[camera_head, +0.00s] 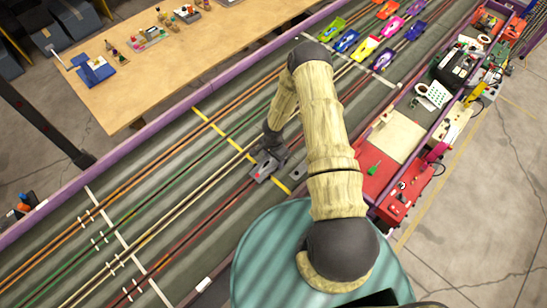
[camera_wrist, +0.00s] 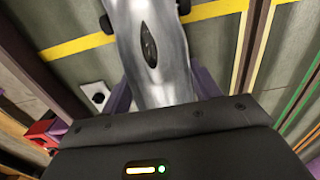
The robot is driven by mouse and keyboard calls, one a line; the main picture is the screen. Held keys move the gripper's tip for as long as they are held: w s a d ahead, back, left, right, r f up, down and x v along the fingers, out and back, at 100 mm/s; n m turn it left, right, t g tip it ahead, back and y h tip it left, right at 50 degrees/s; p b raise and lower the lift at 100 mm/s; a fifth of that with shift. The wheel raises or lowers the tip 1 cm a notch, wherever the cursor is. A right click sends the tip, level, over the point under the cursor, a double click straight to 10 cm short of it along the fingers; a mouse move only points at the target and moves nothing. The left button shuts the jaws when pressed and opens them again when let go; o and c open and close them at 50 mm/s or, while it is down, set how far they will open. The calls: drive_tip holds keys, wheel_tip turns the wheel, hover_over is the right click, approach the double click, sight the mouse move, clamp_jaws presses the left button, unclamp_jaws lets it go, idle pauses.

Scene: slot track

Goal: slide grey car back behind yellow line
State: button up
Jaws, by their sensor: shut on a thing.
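The grey car (camera_head: 262,170) sits on the slot track across the yellow line (camera_head: 222,134), with its grey body over part of it. In the wrist view the car (camera_wrist: 165,58) is silver with a dark oval cockpit, and the yellow line (camera_wrist: 75,47) shows on both sides of it. My gripper (camera_head: 271,158) is shut on the car, and its fingers (camera_wrist: 163,92) lie along both sides of the body. The car's far end is cut off in the wrist view, and my gripper hides its near end.
Several coloured cars (camera_head: 366,46) stand farther up the track. A white line (camera_head: 118,236) crosses the lanes at lower left. A purple wall (camera_head: 130,148) edges the track. A red tray (camera_head: 372,165) and tool bench lie to the right.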

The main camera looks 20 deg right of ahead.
drive_tip(key=shift+w+d, duration=0.3)
drive_tip(key=shift+d, duration=0.2)
drive_tip(key=shift+w+d, duration=0.25)
drive_tip(key=shift+d, duration=0.2)
drive_tip(key=shift+w+d+b, duration=0.15)
drive_tip(key=shift+w+d, duration=0.3)
drive_tip(key=shift+d, duration=0.3)
drive_tip(key=shift+w+d+b, duration=0.15)
drive_tip(key=shift+w+d, duration=0.3)
drive_tip(key=shift+d, duration=0.35)
drive_tip(key=shift+w+d+b, duration=0.15)
drive_tip(key=shift+w+d, duration=0.3)
drive_tip(key=shift+d, duration=0.3)
drive_tip(key=o, duration=0.8)
drive_tip(key=shift+o, duration=0.2)
wheel_tip(320, 180, up, 12)
drive_tip(key=shift+r, duration=0.1)
